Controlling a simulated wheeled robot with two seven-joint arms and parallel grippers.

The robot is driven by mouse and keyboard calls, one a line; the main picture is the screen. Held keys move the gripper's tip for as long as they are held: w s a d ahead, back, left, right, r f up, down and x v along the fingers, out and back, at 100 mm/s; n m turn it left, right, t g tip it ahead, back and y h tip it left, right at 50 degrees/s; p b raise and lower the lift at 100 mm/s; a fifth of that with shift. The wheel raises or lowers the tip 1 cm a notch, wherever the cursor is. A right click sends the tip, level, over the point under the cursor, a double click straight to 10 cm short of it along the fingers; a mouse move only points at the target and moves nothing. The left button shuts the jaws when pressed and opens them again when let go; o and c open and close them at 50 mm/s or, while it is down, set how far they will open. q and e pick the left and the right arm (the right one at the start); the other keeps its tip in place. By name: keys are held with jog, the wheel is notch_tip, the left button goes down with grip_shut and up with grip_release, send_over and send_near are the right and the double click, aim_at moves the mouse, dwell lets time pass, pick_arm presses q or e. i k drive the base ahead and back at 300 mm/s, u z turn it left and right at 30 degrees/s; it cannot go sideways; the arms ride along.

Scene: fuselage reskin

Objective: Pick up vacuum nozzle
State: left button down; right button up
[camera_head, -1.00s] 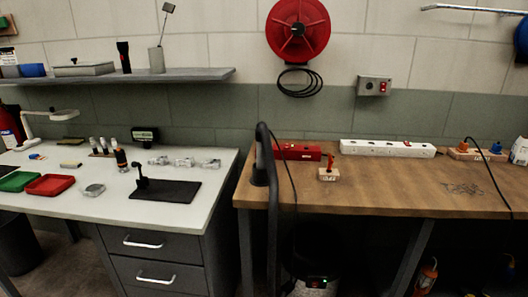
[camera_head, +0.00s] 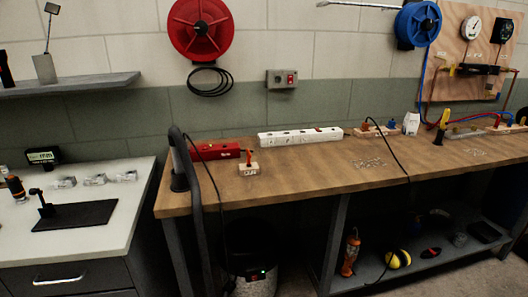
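The vacuum nozzle (camera_head: 179,180) looks like a dark, flared piece standing at the left end of the wooden workbench (camera_head: 290,186). A thick dark hose (camera_head: 195,200) arches at its top and runs down past the bench's front edge. The hose partly hides the nozzle, and I cannot tell exactly where one joins the other. Neither of my grippers is in view.
A red case (camera_head: 215,151) and a small block with an orange-handled tool (camera_head: 248,167) lie right of the nozzle. A white power strip (camera_head: 300,137) lies behind. A white-topped bench (camera_head: 100,235) stands left across a narrow gap. A thin cable (camera_head: 385,150) crosses the bench.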

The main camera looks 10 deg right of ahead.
aim_at(179, 167)
jog(key=z, duration=1.7)
jog(key=i, duration=1.2)
jog(key=u, duration=1.1)
